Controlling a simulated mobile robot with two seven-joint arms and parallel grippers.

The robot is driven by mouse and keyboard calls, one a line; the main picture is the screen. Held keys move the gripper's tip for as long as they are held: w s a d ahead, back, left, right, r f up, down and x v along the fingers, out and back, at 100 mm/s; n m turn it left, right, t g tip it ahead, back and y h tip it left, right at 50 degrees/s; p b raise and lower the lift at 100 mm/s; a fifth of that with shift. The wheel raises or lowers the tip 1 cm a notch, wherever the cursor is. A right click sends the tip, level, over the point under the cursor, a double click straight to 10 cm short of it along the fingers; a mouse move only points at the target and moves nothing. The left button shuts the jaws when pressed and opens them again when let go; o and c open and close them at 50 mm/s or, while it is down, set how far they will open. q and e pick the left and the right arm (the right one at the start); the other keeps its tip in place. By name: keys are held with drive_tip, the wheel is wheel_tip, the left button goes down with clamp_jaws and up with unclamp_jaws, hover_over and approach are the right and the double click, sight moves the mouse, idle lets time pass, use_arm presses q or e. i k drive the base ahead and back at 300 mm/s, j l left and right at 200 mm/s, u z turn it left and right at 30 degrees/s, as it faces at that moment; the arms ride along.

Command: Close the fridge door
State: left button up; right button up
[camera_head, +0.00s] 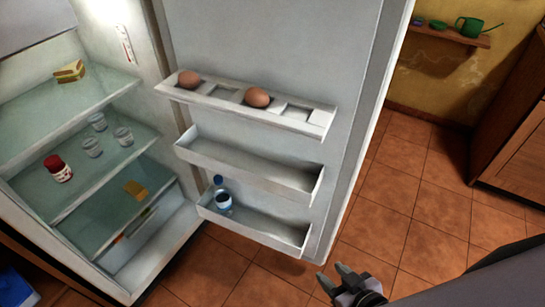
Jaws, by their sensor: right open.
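The fridge door (290,50) stands wide open, with its inner side facing me and its free edge on the right. Its top rack holds two eggs (257,97), and a small bottle (222,200) stands in its lowest rack. The fridge interior (45,105) is on the left, with glass shelves in view. My right gripper (331,279) is open and empty at the bottom, just right of the door's lower free corner. I cannot tell whether it touches the door. My left gripper is not in view.
On the fridge shelves are a cake slice (70,72), several glasses (92,147) and a red-lidded jar (57,168). Tiled floor (410,200) is clear to the right of the door. A wooden cabinet (515,150) stands far right, and a wall shelf (450,36) holds a green watering can (469,27).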

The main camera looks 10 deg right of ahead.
sight(291, 166)
drive_tip(key=k+l+u, duration=0.15)
drive_tip(key=l, duration=0.2)
drive_tip(key=k+l+u, duration=0.2)
drive_tip(key=l+u, duration=0.2)
drive_tip(key=l, duration=0.2)
drive_tip(key=k+l+u, duration=0.15)
drive_tip(key=l, duration=0.2)
drive_tip(key=k+l+u, duration=0.2)
drive_tip(key=l, duration=0.2)
drive_tip(key=l+u, duration=0.15)
drive_tip(key=l, duration=0.25)
drive_tip(key=l+u, duration=0.2)
drive_tip(key=l, duration=0.3)
drive_tip(key=k+l+u, duration=0.1)
drive_tip(key=l+u, duration=0.15)
drive_tip(key=l, duration=0.2)
drive_tip(key=k+l+u, duration=0.2)
drive_tip(key=l, duration=0.3)
drive_tip(key=i+l+u, duration=0.15)
drive_tip(key=l, duration=0.6)
drive_tip(key=l+u, duration=0.15)
drive_tip(key=l, duration=0.6)
